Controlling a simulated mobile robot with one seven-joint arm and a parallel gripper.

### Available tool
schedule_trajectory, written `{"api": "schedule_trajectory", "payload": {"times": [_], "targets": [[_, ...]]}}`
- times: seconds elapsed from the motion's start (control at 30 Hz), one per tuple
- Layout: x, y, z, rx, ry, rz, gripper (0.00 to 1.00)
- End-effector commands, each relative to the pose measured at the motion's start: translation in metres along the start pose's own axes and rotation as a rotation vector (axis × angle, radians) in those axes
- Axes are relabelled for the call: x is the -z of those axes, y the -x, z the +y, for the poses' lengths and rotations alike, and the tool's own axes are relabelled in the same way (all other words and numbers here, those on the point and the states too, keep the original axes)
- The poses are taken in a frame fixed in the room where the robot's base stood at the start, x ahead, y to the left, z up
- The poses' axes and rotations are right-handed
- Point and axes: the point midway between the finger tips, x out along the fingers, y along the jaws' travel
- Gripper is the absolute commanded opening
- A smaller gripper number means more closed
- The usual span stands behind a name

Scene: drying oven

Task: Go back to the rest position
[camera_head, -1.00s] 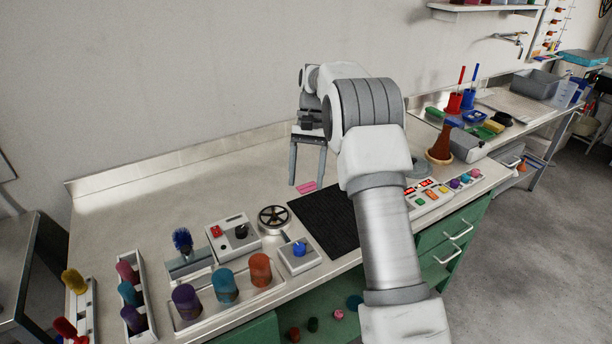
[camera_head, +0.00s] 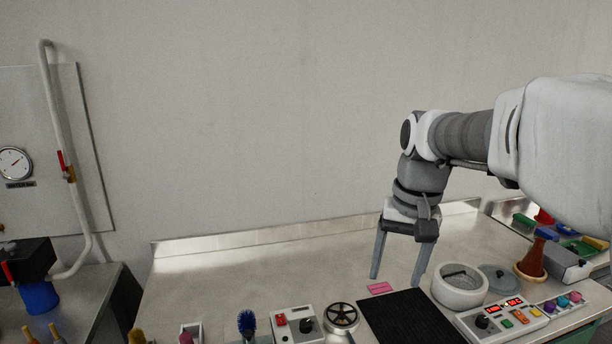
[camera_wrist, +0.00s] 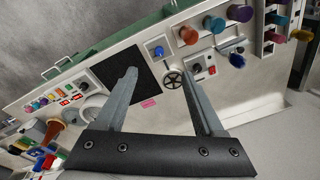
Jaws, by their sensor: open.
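My gripper (camera_head: 396,276) hangs at the end of my arm above the back of the steel bench, with its fingers pointing down. The two grey fingers are apart and nothing is between them. In the wrist view my gripper (camera_wrist: 168,95) is also open and empty. Below it are a pink pad (camera_head: 380,288) and a black ribbed mat (camera_head: 412,318), both apart from the fingers. The mat also shows in the wrist view (camera_wrist: 122,65).
A white bowl (camera_head: 459,289), a grey lid (camera_head: 498,279), a brown cone (camera_head: 532,259) and a button panel (camera_head: 505,316) stand right of the mat. A spoked wheel (camera_head: 342,316) and a switch box (camera_head: 297,325) stand left. A pipe (camera_head: 62,130) runs up the wall. The bench's back left is clear.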

Motion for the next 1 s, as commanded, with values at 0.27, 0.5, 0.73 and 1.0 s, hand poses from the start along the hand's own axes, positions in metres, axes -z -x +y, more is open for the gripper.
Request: {"api": "schedule_trajectory", "payload": {"times": [0.27,0.5,0.73,1.0], "targets": [[-0.072,0.015,0.012,0.002,0.105,0.166,0.70],[-0.128,0.005,0.024,-0.001,0.194,0.303,0.70],[-0.158,-0.009,0.032,-0.007,0.249,0.387,0.70],[-0.163,-0.014,0.034,-0.009,0.262,0.404,0.70]]}}
